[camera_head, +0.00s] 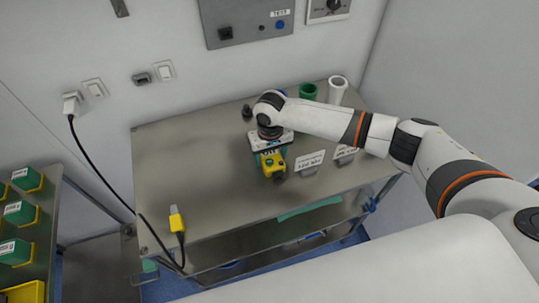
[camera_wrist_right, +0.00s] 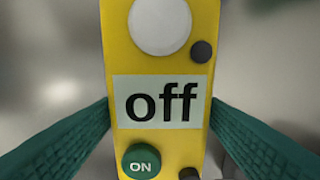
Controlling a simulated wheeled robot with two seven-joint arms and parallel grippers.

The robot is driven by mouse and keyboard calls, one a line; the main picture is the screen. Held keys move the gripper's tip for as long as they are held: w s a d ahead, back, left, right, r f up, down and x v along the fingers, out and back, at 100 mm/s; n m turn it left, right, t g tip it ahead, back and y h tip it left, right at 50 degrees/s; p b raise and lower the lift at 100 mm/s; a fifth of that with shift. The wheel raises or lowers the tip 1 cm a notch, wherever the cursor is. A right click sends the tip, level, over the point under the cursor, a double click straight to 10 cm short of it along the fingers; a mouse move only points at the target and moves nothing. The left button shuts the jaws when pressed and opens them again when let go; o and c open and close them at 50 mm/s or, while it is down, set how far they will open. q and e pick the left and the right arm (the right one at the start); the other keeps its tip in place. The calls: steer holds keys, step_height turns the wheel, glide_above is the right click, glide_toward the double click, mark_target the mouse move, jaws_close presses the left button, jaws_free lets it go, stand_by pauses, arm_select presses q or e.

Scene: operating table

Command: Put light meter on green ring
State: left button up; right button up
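The light meter (camera_head: 271,164) is a yellow box near the middle of the steel table. In the right wrist view its face (camera_wrist_right: 160,70) shows a white dome, a label reading "off" and a green ON button. My right gripper (camera_head: 267,153) is over it, with a green finger against each side of the meter. I cannot tell whether the meter touches the table. A green ring-shaped holder (camera_head: 308,91) stands at the table's back right, apart from the meter. My left gripper is not in view.
A white cylinder (camera_head: 338,90) stands right of the green holder. Small label cards (camera_head: 311,162) stand right of the meter. A yellow plug (camera_head: 176,219) with a black cable lies at the front left. The table's left part (camera_head: 185,165) is clear. A shelf at far left holds green-yellow boxes (camera_head: 20,212).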

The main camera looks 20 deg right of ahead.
mark_target(270, 155)
steer(key=c, duration=0.8)
step_height(270, 155, up, 10)
steer(key=b, duration=0.2)
steer(key=shift+c, duration=0.2)
steer(key=s+d+r, duration=0.2)
steer(key=s+r, duration=0.1)
steer(key=s, duration=0.4)
steer(key=s+d+r, duration=0.2)
steer(key=s+r, duration=0.1)
steer(key=s, duration=0.3)
steer(key=shift+s+r, duration=0.2)
steer(key=shift+s, duration=0.15)
